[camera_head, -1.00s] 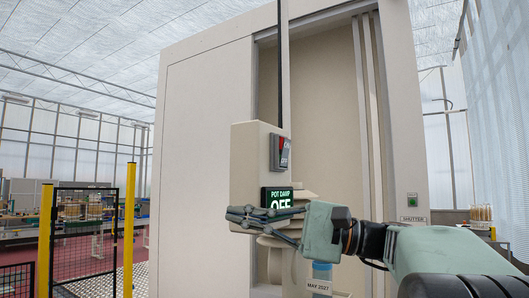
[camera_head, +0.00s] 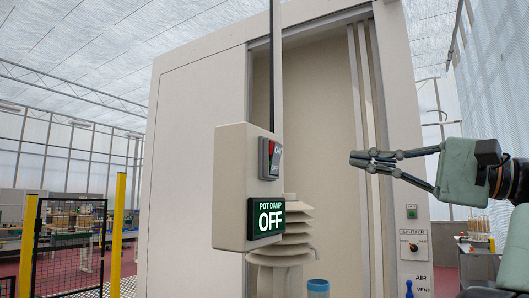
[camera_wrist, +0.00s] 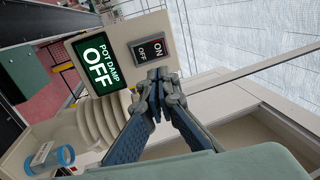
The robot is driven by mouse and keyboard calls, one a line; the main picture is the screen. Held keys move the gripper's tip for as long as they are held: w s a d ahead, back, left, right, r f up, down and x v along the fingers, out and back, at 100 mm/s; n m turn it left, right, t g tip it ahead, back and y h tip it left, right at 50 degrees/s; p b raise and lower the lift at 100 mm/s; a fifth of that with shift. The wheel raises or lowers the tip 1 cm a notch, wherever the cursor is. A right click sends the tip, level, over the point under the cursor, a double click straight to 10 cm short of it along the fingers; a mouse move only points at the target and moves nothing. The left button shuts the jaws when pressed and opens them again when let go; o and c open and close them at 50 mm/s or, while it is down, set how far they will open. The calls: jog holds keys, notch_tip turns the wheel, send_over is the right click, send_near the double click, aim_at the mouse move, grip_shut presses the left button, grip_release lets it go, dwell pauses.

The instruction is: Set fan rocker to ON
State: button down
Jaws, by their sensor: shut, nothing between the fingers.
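The fan rocker (camera_head: 269,158) is a dark-framed switch with a red part at its top and ON and OFF lettering. It sits on the front of a beige box (camera_head: 230,190). Below it a green display (camera_head: 267,218) reads POT DAMP OFF. My gripper (camera_head: 353,158) is shut and empty, to the right of the rocker and apart from it in the head view. In the wrist view the rocker (camera_wrist: 152,48) shows just beyond my fingertips (camera_wrist: 157,75), with ON at one end and OFF at the other.
A stack of pale louvred plates (camera_head: 283,232) and a blue-rimmed cylinder (camera_head: 318,288) stand under and beside the box. A large beige cabinet (camera_head: 195,110) is behind. A shutter panel (camera_head: 412,244) is at right. Yellow posts (camera_head: 117,235) and a mesh fence are at left.

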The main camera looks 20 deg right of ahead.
aim_at(278, 147)
jog(key=p+x, duration=0.1)
jog(key=x, duration=1.3)
jog(key=shift+p, duration=0.4)
jog(key=shift+w+a+r+p, duration=0.2)
jog(key=shift+r+p, duration=0.25)
jog(key=shift+p, duration=0.45)
jog(key=shift+w+a+f+g+h+p, duration=0.15)
jog(key=shift+w+g+h+p, duration=0.1)
jog(key=shift+g+h+p, duration=0.35)
